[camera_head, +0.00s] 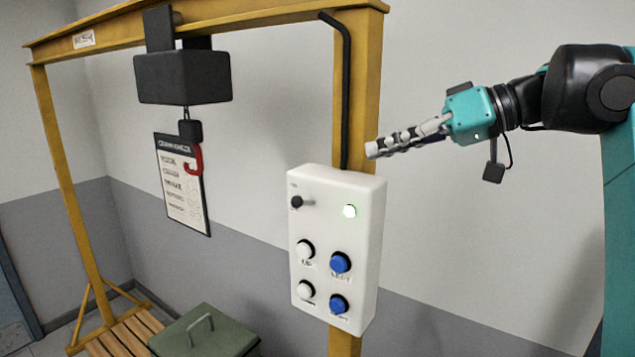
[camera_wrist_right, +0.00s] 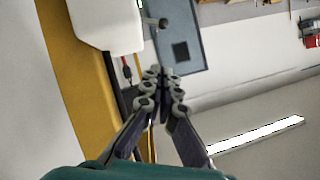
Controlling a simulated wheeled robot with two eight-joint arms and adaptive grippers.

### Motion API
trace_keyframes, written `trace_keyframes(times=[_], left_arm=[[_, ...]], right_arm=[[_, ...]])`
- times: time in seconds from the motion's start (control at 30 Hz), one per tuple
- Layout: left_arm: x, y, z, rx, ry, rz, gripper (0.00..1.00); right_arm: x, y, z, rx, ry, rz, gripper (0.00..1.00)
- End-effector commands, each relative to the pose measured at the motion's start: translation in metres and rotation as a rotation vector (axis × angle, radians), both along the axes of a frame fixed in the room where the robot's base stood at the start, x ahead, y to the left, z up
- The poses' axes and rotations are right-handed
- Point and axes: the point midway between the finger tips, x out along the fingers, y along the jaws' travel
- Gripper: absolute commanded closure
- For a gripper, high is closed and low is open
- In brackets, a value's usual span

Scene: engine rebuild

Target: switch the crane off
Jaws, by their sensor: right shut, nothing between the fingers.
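The white control box (camera_head: 352,253) hangs on the yellow crane post. Below are two white buttons on the left and two blue buttons on the right. My right gripper (camera_head: 372,150) is shut and empty, above and to the right of the box, apart from it. My left gripper is not in view.
The yellow gantry (camera_head: 65,180) carries a black hoist (camera_head: 184,77) with a red hook (camera_head: 193,160). A black cable (camera_head: 346,95) runs down the post into the box. A chart (camera_head: 180,185) hangs on the wall. A green lidded case (camera_head: 215,340) stands low in front.

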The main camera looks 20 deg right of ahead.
Motion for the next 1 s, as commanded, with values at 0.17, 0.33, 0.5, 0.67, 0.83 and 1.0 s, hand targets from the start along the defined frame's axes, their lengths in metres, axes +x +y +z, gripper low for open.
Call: trace_keyframes(times=[0.17,0.33,0.5,0.67,0.83,1.0], left_arm=[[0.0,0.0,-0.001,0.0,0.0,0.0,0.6],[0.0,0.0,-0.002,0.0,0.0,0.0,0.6],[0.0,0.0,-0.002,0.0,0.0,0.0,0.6],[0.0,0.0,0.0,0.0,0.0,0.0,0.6],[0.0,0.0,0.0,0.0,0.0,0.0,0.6],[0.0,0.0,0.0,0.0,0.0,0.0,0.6]], right_arm=[[0.005,0.007,-0.004,0.0,0.001,0.002,1.0],[0.021,0.027,-0.015,-0.001,0.001,0.006,1.0],[0.042,0.054,-0.03,-0.001,0.001,0.006,1.0],[0.06,0.075,-0.043,0.001,0.001,0.003,1.0],[0.058,0.086,-0.065,-0.001,0.001,0.0,1.0],[0.058,0.091,-0.074,0.0,0.001,0.0,1.0]])
